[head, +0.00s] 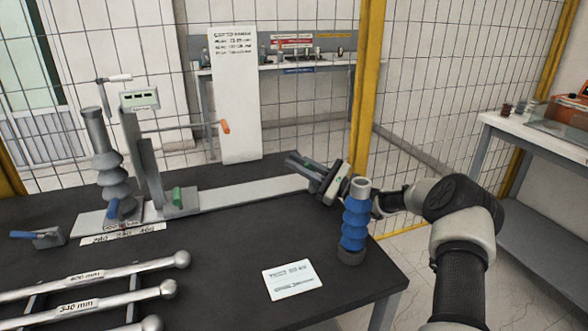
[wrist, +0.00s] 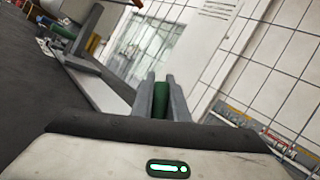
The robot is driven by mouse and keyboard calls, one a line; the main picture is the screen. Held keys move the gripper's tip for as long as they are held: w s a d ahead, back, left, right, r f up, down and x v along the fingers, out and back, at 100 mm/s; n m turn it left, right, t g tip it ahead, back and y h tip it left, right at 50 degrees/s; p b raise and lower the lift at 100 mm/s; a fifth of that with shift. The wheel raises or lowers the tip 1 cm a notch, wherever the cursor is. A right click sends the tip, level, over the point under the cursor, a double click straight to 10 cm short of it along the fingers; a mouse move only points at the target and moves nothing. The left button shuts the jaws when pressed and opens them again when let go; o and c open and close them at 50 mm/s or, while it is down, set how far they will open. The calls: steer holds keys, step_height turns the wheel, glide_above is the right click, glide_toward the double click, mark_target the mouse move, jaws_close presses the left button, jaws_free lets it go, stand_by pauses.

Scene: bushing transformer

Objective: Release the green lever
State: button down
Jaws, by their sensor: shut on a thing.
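A green lever (head: 177,195) stands up from a grey block on the long metal rail (head: 255,190), left of centre in the head view. My gripper (head: 300,161) is well to the right of it, above the rail's right end. My gripper is shut on a dark green part (wrist: 160,100), which shows upright between its two grey fingers in the wrist view. Only a sliver of this green part shows in the head view. The frames do not show what it is attached to, if anything.
A blue ribbed bushing (head: 355,225) stands close to my wrist. Metal rods (head: 110,275) lie front left. A printed card (head: 292,280) lies on the black table.

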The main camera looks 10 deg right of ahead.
steer(key=shift+d+r+m+t, duration=0.15)
steer(key=shift+d+m+t, duration=0.1)
steer(key=shift+m+t, duration=0.15)
steer(key=c, duration=2)
jaws_free()
steer(key=shift+d, duration=0.1)
steer(key=v, duration=0.5)
steer(key=shift+s+d+p, duration=0.15)
steer(key=shift+d+p, duration=0.25)
steer(key=s+d+p, duration=0.1)
steer(key=s+d, duration=0.5)
steer(key=d, duration=0.3)
steer(key=shift+s, duration=0.35)
